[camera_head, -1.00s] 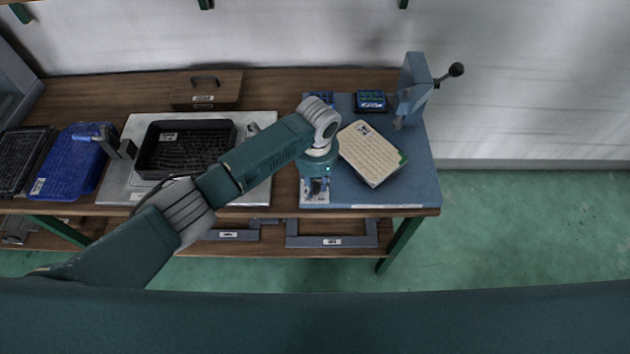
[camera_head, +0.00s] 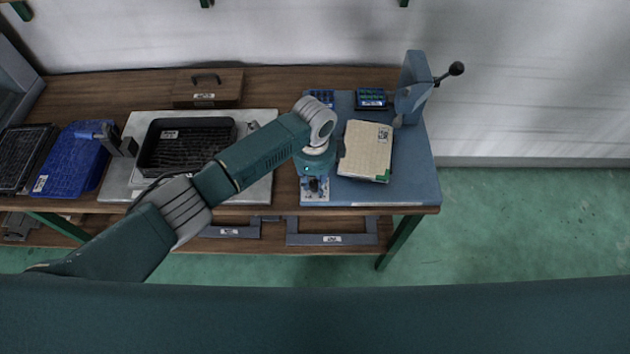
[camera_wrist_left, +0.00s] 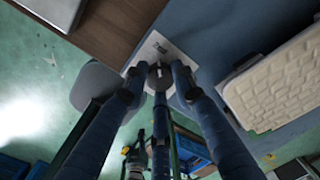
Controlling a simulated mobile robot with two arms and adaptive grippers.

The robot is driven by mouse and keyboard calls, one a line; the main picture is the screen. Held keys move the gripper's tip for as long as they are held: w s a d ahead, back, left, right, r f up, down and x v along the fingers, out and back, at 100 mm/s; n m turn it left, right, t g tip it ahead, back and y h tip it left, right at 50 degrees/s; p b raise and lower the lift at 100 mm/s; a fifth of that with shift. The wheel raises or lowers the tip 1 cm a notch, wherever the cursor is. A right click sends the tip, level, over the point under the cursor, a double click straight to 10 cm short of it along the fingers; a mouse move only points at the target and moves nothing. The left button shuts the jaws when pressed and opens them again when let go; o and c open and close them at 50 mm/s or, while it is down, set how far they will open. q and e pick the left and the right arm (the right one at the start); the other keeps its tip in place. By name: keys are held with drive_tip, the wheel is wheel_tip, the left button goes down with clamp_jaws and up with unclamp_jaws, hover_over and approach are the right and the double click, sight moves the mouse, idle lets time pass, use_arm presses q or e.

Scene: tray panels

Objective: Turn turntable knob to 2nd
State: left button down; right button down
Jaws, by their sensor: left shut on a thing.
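My left gripper (camera_head: 314,186) points down at the front left part of the blue station plate (camera_head: 418,181). In the left wrist view, its fingers (camera_wrist_left: 159,74) are shut around a round grey knob (camera_wrist_left: 158,82), partly hidden between them. The knob sits on a pale labelled plate (camera_wrist_left: 156,48), which also shows in the head view (camera_head: 309,197). A beige textured panel (camera_head: 366,146) with a label and a green corner lies on the turntable, right of my gripper; it also shows in the left wrist view (camera_wrist_left: 275,82). The turntable itself is mostly hidden under the panel. My right gripper is not in view.
A blue-grey lever stand (camera_head: 413,85) rises at the back right. A small dark blue box (camera_head: 371,99) sits behind the panel. Left are a black tray (camera_head: 187,146) on a metal plate, a blue tray (camera_head: 75,165) and a wooden box (camera_head: 207,89).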

sight(315, 185)
use_arm(q)
drive_tip(key=shift+w+d+r+m, duration=0.1)
drive_tip(key=shift+m, duration=0.5)
drive_tip(key=c, duration=1.4)
unclamp_jaws()
wheel_tip(315, 185, up, 12)
drive_tip(key=shift+s, duration=0.3)
